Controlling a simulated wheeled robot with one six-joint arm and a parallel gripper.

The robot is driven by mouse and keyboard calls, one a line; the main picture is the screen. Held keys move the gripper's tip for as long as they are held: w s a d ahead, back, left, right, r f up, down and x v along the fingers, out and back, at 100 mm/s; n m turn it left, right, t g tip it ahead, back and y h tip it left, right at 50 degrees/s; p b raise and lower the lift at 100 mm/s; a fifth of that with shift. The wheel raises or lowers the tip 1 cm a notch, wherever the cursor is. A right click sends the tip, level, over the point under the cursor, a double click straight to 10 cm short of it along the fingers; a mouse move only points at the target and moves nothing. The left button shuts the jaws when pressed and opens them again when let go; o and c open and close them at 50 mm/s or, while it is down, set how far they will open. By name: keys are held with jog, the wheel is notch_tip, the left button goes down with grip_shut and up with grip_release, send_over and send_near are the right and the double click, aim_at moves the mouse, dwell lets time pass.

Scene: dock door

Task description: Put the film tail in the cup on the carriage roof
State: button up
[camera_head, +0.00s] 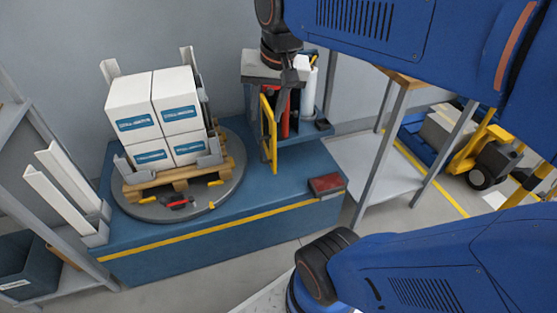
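My gripper (286,92) hangs at the upper middle, at the end of my blue arm. It is dark and small, and I cannot tell whether its fingers are open or shut, or whether it holds anything. It overlaps the carriage (308,133) in the picture, close to the grey carriage roof (260,68). A white upright roll (309,92), apparently the film, stands at the carriage's right side. I cannot make out the film tail or the cup; my gripper and wrist cover part of the roof.
White cartons (155,108) stand on a wooden pallet (180,178) on a round turntable (130,207) at the left. A yellow bar frame (269,133) stands beside the carriage. A red-topped box (326,185) lies on the blue base (215,240). A table (362,160) stands right.

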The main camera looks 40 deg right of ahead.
jog(key=s+a+f+n+t, duration=0.1)
jog(key=s+a+f+n, duration=0.1)
jog(key=s+f+n, duration=0.4)
notch_tip(320, 180, down, 3)
jog(key=shift+s+a, duration=0.15)
jog(key=shift+s, duration=0.9)
